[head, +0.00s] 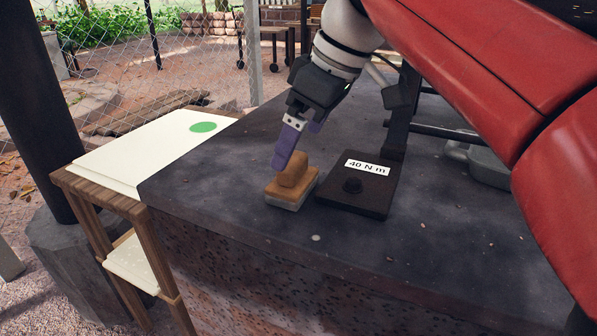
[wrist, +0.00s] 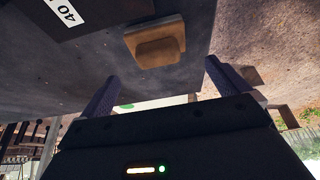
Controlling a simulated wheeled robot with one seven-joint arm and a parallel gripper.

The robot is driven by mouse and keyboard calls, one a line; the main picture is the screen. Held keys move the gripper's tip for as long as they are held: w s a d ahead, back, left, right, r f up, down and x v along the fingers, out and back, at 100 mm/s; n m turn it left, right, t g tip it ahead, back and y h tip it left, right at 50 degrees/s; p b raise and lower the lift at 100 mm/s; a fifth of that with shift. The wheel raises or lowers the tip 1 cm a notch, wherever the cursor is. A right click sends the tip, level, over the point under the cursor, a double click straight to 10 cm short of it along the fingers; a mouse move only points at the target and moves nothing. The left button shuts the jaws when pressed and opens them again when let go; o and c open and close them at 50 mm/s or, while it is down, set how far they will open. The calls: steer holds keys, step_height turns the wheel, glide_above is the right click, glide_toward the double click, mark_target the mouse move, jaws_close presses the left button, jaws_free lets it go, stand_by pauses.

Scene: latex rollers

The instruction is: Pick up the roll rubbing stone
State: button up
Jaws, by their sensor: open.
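The roll rubbing stone (head: 291,188) is a small block with a tan wooden grip on top and a grey base. It lies on the dark stone counter, left of a black plate. It also shows in the wrist view (wrist: 156,45), beyond and between the fingertips. My gripper (head: 300,142) has purple fingers that point down at the block, very close to its top in the head view. In the wrist view, the two fingers of my gripper (wrist: 162,72) are spread wide apart with nothing between them. I cannot tell whether a finger touches the block.
The black plate (head: 345,200) with a knob and a "40 N m" label sits right beside the block. A grey metal piece (head: 487,165) lies farther right. A wooden stand with a white top (head: 150,150) and green disc (head: 203,127) adjoins the counter (head: 260,235). The counter's front is clear.

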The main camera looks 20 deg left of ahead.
mark_target(293, 159)
steer(key=b+x, duration=0.1)
steer(key=x, duration=0.6)
steer(key=shift+w+f, duration=0.1)
steer(key=shift+f, duration=0.05)
steer(key=shift+c, duration=0.4)
steer(key=c, duration=1)
